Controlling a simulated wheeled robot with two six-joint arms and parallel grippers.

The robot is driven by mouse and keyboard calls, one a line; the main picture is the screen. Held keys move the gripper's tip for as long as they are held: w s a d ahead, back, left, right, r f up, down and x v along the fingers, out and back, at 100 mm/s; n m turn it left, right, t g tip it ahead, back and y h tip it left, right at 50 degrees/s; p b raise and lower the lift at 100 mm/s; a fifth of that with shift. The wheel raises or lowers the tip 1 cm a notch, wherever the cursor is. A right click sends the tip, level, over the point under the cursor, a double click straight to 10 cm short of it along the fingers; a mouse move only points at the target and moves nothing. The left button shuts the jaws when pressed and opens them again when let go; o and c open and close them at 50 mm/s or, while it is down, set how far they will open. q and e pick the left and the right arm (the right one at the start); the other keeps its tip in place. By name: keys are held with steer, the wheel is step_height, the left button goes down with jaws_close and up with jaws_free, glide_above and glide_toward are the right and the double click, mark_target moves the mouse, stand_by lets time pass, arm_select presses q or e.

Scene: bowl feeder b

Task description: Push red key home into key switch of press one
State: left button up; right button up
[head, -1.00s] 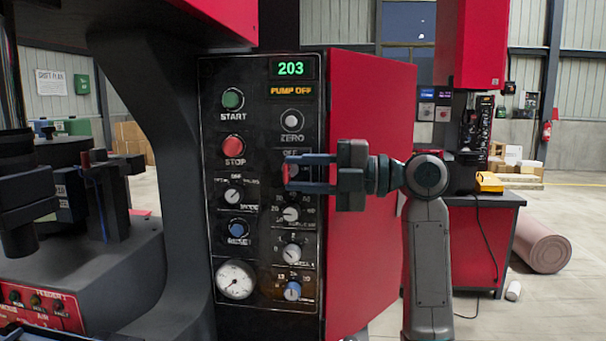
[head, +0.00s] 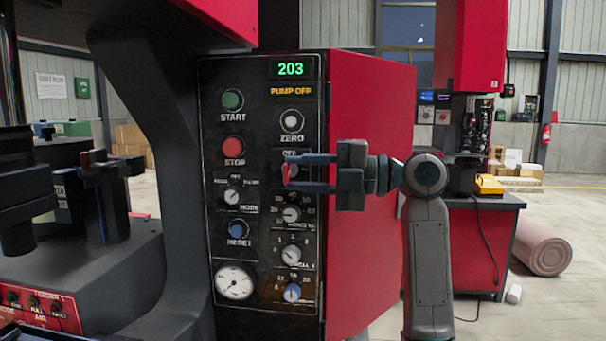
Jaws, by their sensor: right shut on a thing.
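The black control panel (head: 262,190) of the press faces me, with a green display reading 203 and an amber line reading PUMP OFF. My right gripper (head: 290,172) is in front of the panel, its two fingers pointing left. It is shut on the red key (head: 287,173), of which a small red part shows at the fingertips. The key is at the key switch below the ZERO knob, beside a label reading OFF. The fingers hide most of the switch, so I cannot tell how deep the key sits. My left gripper is not in view.
A green START button (head: 232,100), a red STOP button (head: 233,147) and several knobs surround the switch. A white gauge (head: 235,282) is low on the panel. The press's red side (head: 370,200) stands close behind my right gripper.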

steer(key=shift+w+b, duration=0.15)
steer(key=shift+b, duration=0.2)
stand_by(0.8)
steer(key=o, duration=1)
steer(key=shift+d, duration=0.1)
